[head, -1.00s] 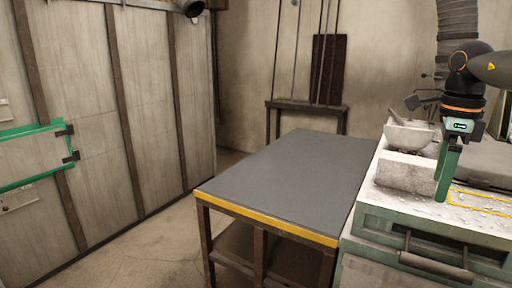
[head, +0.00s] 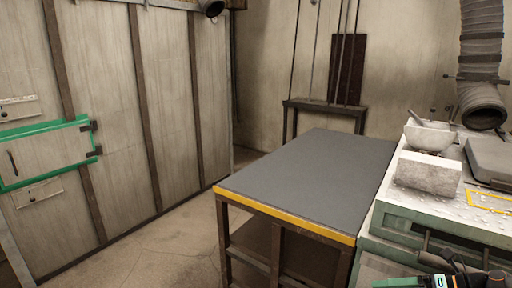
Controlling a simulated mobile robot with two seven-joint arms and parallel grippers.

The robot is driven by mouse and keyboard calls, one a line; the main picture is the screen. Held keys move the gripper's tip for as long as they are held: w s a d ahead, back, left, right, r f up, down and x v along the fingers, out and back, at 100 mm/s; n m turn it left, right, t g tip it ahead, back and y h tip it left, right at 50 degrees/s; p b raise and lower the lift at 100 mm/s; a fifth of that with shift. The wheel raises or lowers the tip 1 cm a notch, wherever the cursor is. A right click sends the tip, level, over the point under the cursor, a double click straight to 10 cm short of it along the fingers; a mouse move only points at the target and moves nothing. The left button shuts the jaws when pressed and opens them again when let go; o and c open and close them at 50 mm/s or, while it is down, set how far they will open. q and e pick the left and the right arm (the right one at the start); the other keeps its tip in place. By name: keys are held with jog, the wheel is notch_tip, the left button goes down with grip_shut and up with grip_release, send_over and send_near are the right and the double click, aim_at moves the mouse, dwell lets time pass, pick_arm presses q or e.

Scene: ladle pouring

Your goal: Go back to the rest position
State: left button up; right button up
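My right gripper (head: 398,283) shows only in part at the bottom right edge of the head view. A green finger points left, with the dark wrist and its small lit display beside it. It is low, in front of the green cabinet, and apart from the bowl. Its opening cannot be made out, and I see nothing held in the visible part. My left gripper is not in view. A pale stone-like bowl (head: 430,138) stands at the back of the counter with a thin handle (head: 415,119) sticking up from it.
A rough pale block (head: 428,175) sits in front of the bowl on the green cabinet (head: 425,222). A bare grey table (head: 310,175) with a yellow front edge stands left of it. A ribbed duct (head: 481,50) hangs at the right. Floor (head: 150,245) is clear at the left.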

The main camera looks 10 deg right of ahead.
jog(key=s+a+f+m+t+h, duration=0.25)
jog(key=s+a+f+m, duration=0.25)
jog(key=a+f+m, duration=0.45)
jog(key=s+a+f+m+t+h, duration=0.1)
jog(key=s+a+f+m+h, duration=0.4)
jog(key=f+m, duration=0.7)
jog(key=s+a+f+m+g, duration=0.1)
jog(key=s+a+m, duration=0.3)
jog(key=a+m, duration=0.4)
jog(key=shift+s+a+g+y, duration=0.15)
jog(key=shift+a+g+y, duration=0.3)
jog(key=shift+a+g, duration=0.6)
